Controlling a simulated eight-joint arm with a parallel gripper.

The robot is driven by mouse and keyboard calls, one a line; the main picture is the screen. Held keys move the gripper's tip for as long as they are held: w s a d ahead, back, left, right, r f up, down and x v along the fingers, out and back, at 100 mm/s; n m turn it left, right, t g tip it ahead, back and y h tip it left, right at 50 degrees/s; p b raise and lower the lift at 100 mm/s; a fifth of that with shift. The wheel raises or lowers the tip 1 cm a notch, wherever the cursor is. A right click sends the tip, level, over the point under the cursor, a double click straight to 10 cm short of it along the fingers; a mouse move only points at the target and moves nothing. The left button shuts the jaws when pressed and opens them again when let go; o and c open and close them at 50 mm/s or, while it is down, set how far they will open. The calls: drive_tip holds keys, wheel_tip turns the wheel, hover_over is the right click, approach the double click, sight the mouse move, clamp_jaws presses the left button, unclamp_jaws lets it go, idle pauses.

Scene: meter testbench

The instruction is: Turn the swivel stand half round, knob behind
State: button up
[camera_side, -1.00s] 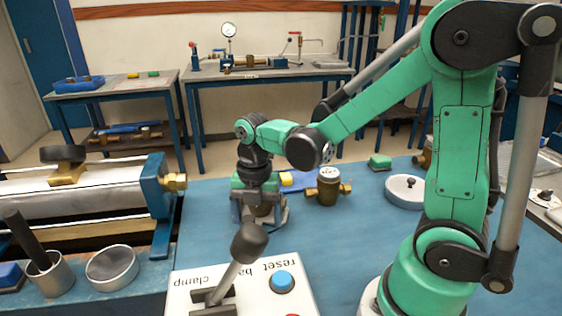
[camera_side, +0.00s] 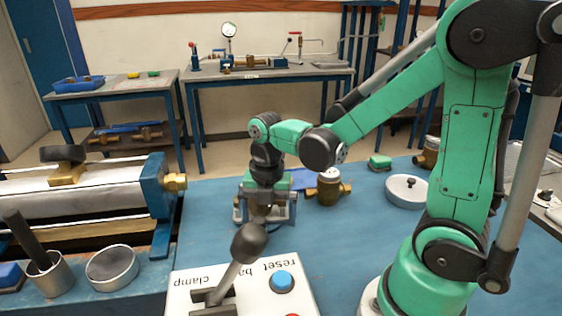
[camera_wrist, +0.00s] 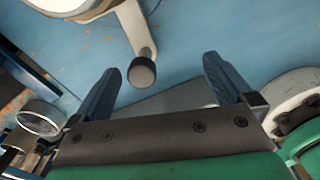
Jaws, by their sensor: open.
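The swivel stand shows in the wrist view as a pale arm (camera_wrist: 130,22) coming from under a round white-topped body at the upper left, which is cut by the frame edge. A dark cylindrical knob (camera_wrist: 141,72) sits at the end of the arm. My gripper (camera_wrist: 158,75) is open, one finger to each side of the knob in this picture. Whether either finger touches the knob cannot be told. In the side view my gripper (camera_side: 266,217) is low over the blue table and hides most of what stands there.
A white control box (camera_side: 245,290) with a lever is in front. The clamp bench (camera_side: 80,190) is at left.

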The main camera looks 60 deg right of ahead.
wheel_tip(320, 180, up, 6)
drive_tip(key=shift+f, duration=0.25)
idle(0.6)
drive_tip(key=r+n, duration=0.1)
drive_tip(key=w+a+r+n, duration=0.1)
drive_tip(key=shift+w+r+n, duration=0.2)
drive_tip(key=shift+n, duration=0.1)
drive_tip(key=shift+f, duration=2.8)
drive_tip(key=shift+f, duration=0.2)
drive_tip(key=shift+f, duration=0.9)
